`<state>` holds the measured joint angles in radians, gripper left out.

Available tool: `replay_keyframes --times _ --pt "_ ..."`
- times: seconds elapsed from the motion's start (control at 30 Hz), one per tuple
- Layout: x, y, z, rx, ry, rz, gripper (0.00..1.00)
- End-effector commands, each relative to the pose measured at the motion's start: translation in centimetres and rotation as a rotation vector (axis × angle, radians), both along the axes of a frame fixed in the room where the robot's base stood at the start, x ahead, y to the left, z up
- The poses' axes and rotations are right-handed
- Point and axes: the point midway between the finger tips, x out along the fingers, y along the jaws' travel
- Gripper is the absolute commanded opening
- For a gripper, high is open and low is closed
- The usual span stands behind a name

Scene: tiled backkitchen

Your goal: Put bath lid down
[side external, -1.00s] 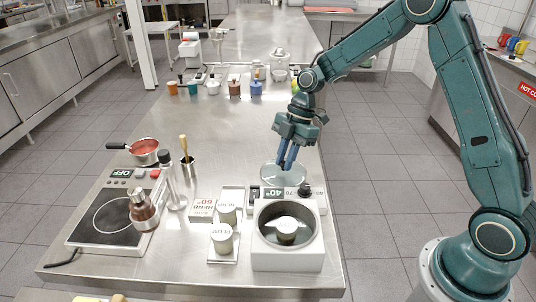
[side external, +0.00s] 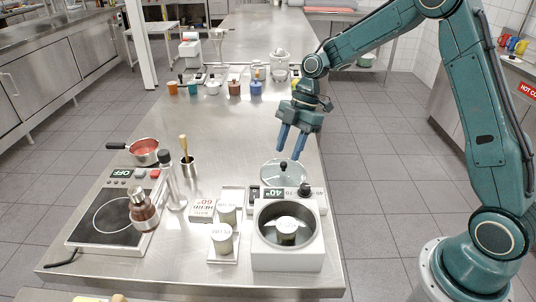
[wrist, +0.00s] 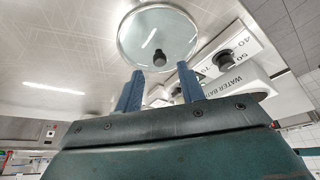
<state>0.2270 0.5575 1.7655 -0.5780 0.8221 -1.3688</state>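The bath lid (side external: 272,173) is a clear round disc with a dark knob, lying on the steel table just behind the water bath. It also shows in the wrist view (wrist: 157,22), beyond my fingertips. My gripper (side external: 292,153) is open, its two blue fingers apart and empty above the lid. In the wrist view the fingers (wrist: 158,80) stand apart with nothing between them, and the lid's knob is clear of them. The white water bath (side external: 287,262) is uncovered, with a white-topped jar (side external: 286,227) inside. Its panel shows 40°.
A tray (side external: 226,256) with two white-lidded jars stands left of the bath. Several small pots line the back. The table's middle is clear.

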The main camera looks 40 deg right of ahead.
Motion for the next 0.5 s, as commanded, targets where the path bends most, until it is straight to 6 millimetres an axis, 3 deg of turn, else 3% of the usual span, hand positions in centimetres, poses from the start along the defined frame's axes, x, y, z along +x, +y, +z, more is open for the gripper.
replay_keyframes --times 0.3,0.5 --pt "0.1 -2.1 4.9 -0.001 -0.004 -0.002 0.39" --pt "0.1 -2.9 7.1 0.001 -0.004 0.001 0.39"
